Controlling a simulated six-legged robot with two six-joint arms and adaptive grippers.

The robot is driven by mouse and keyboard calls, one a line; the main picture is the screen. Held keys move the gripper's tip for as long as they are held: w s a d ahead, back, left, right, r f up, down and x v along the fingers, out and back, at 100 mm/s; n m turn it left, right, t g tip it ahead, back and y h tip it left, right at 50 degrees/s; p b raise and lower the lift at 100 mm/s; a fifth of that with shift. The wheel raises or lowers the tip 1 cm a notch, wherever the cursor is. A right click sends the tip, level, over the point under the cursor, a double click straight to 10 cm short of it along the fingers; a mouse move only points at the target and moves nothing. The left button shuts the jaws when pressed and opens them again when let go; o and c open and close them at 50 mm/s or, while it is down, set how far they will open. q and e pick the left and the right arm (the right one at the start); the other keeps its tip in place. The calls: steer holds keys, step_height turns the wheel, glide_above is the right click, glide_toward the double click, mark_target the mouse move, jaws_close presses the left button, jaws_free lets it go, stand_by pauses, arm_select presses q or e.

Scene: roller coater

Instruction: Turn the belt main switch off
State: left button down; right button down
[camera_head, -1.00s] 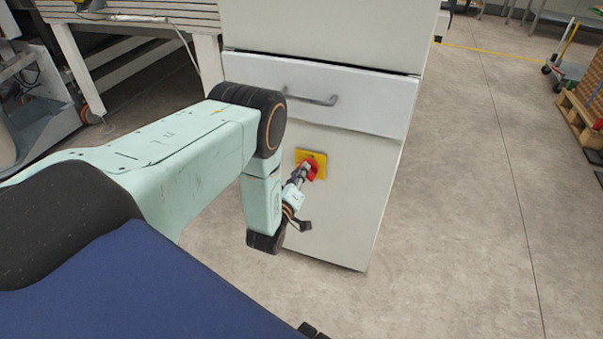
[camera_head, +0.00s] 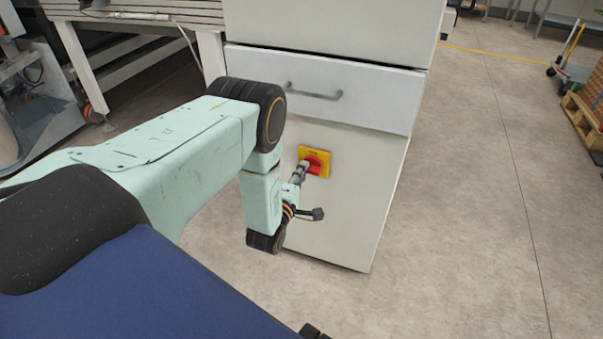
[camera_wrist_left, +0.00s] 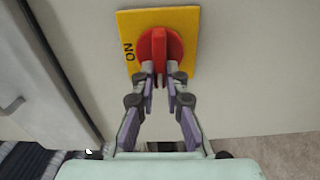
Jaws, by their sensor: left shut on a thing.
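The belt main switch is a red rotary knob (camera_wrist_left: 158,46) on a yellow plate (camera_wrist_left: 187,19), set on the front of a pale grey cabinet. In the head view the red knob (camera_head: 314,167) and yellow plate (camera_head: 326,155) sit below the drawer. The plate's lettering reads "ON" at its left in the left wrist view. My left gripper (camera_wrist_left: 160,72) has its two fingers around the lower part of the knob's raised grip, shut on it. In the head view my left gripper (camera_head: 304,167) reaches the knob from the lower left.
The grey cabinet (camera_head: 345,215) has a drawer with a handle (camera_head: 314,94) above the switch. A white-framed table (camera_head: 85,70) stands at the left. A pallet (camera_head: 583,118) is at the far right. The floor right of the cabinet is clear.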

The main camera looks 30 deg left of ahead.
arm_select(q)
steer(key=shift+d+f+n, duration=0.1)
steer(key=shift+d+n, duration=0.1)
steer(key=shift+n, duration=0.1)
stand_by(0.4)
steer(key=c, duration=1.4)
jaws_free()
steer(key=shift+a, duration=0.1)
steer(key=v, duration=1.2)
steer(key=shift+a, duration=0.1)
